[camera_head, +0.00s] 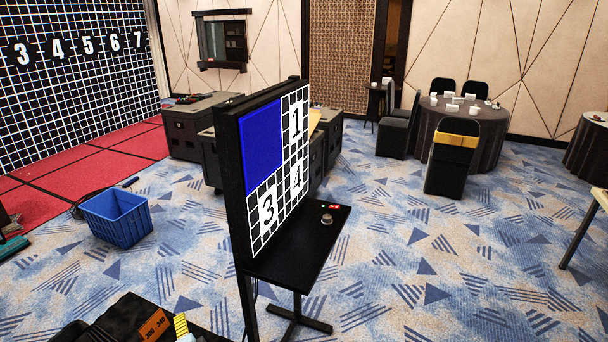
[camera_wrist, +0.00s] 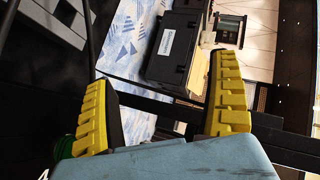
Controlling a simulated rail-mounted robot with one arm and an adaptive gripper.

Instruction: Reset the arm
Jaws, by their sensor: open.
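My gripper shows in the wrist view (camera_wrist: 162,72) with its two yellow ridged fingers spread wide apart and nothing between them. A blue-grey part of it fills the bottom of that view. In the head view only a bit of yellow finger (camera_head: 181,325) shows at the bottom edge, left of the screen stand, and the rest is cut off. The wrist view is tilted, with a dark case (camera_wrist: 176,50) seen beyond the fingers.
A video wall screen (camera_head: 262,172) with a blue panel and numbers 1, 3 and 4 stands mid-view. Its black shelf (camera_head: 290,262) bears a small round knob (camera_head: 327,218). A blue crate (camera_head: 116,218) sits on the left floor.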

